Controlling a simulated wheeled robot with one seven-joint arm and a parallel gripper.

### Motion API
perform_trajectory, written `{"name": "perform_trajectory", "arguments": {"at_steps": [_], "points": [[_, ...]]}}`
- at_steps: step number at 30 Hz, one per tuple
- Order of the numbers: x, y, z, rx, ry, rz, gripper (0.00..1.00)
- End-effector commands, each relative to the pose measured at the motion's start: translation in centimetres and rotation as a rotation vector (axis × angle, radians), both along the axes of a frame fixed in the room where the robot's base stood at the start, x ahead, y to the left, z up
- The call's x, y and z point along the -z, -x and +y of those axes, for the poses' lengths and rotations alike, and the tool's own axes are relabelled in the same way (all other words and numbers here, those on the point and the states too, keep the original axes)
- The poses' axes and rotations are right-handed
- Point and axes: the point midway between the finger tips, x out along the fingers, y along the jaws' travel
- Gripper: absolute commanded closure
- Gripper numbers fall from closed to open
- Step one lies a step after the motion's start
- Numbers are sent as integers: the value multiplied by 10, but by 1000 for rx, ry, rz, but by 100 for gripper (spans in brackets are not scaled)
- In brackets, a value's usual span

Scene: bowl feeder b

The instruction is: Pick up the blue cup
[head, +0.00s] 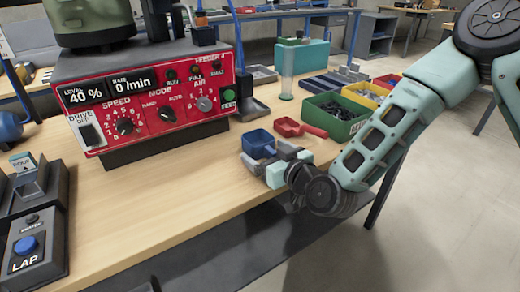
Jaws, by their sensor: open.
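The blue cup (258,140) is a small, square, open-topped container near the front edge of the wooden table, right of the red control panel. My gripper (264,162) reaches in from the right, low over the table edge, with its jaws open. Its grey fingers are right at the near side of the cup and hide its lower part. I cannot tell whether they touch it or stand around part of it.
A red scoop (287,126) lies just behind the cup. A green bin (345,129) of dark parts stands behind right, with yellow and red bins beyond. The feeder's red control panel (160,100) is at left. The table front (150,215) is clear.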

Motion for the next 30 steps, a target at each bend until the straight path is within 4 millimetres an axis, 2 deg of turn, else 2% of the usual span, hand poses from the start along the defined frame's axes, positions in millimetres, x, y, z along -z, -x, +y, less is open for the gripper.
{"name": "perform_trajectory", "arguments": {"at_steps": [9, 15, 25, 30], "points": [[1, -5, 4, 0, 1, -1, 11], [1, -5, 3, 0, 1, -1, 64], [-2, -5, 4, 0, 0, -2, 64], [-18, -6, 4, -1, -1, -4, 64]]}}
